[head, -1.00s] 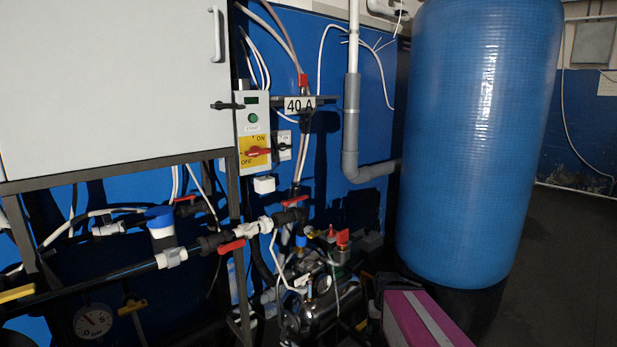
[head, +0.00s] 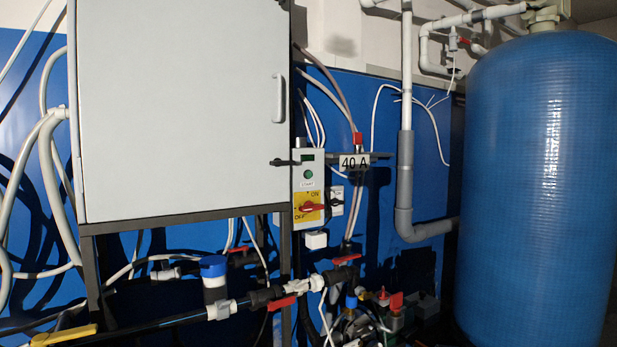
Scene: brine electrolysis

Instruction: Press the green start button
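The green start button (head: 308,174) is a small round button on the upper part of a narrow grey control box (head: 296,184). A label reading START sits just under it, and a small dark display sits above it. Below it on the same box is a yellow ON/OFF plate (head: 299,216) with a red rotary switch (head: 312,206). The box is at the right edge of the large white cabinet. Nothing covers the button. My gripper is not in view.
The white cabinet (head: 180,110) stands left of the control box. Pipes with red-handled valves (head: 283,303) run below. A large blue tank (head: 540,180) fills the right side.

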